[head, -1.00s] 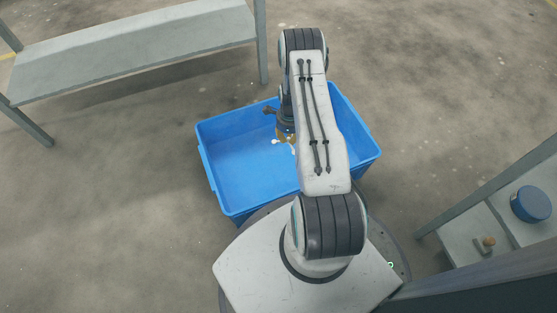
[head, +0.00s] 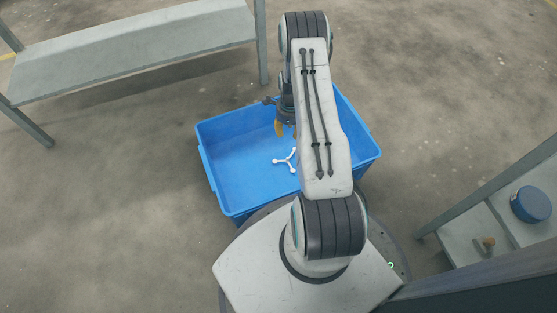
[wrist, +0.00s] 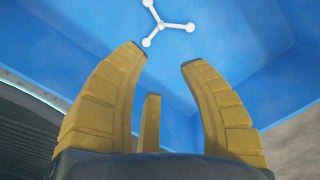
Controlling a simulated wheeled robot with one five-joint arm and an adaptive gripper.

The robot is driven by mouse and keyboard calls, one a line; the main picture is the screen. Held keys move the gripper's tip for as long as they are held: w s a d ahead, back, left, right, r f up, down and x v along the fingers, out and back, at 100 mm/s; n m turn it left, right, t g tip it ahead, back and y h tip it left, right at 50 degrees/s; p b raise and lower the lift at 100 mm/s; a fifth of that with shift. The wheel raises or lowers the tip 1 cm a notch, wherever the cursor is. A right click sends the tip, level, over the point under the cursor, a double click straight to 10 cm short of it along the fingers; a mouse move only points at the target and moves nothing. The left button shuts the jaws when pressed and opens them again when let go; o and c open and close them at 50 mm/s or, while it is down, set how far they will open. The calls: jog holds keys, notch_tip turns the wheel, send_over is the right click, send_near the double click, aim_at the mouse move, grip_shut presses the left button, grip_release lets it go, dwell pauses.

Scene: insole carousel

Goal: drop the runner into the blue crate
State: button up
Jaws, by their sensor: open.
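The runner (head: 287,160) is a small white three-armed piece with rounded ends. It lies on the floor of the blue crate (head: 225,190), and it also shows at the top of the wrist view (wrist: 161,24). My gripper (wrist: 163,55) has yellow fingers, which are open and empty, pointing toward the runner and apart from it. In the head view my gripper (head: 284,130) hangs over the crate, just behind the runner. My arm hides the right part of the crate.
A grey shelf (head: 140,50) stands at the back left. At the right, another shelf holds a blue round container (head: 531,204) and a small wooden-looking piece (head: 488,241). The concrete floor around the crate is clear.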

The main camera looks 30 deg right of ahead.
notch_tip(320, 180, up, 7)
dwell(0.4)
jog(key=shift+r, duration=0.15)
dwell(0.4)
jog(key=s+a+r+n+t+p, duration=0.1)
jog(key=a+r+n+p, duration=0.4)
jog(key=r, duration=0.8)
jog(key=s+a+r+n+p, duration=0.1)
jog(key=a+r+n+p, duration=0.15)
jog(key=r+p, duration=0.65)
jog(key=s+a+r+n+t+p, duration=0.1)
jog(key=a+r+n+p, duration=0.25)
jog(key=r, duration=1.25)
jog(key=s+a+r+n+p, duration=0.3)
jog(key=s+r+n+p, duration=0.2)
jog(key=r, duration=0.4)
jog(key=s+a+r+n+t+p, duration=0.1)
jog(key=s+a+r+n+p, duration=0.3)
jog(key=s+r+p, duration=0.3)
jog(key=s+a+r+n+p, duration=0.3)
jog(key=s+r+n+p, duration=0.2)
jog(key=r, duration=0.8)
jog(key=shift+s+a+n+p, duration=0.25)
jog(key=shift+s+n+p, duration=0.15)
jog(key=shift+s+n, duration=0.45)
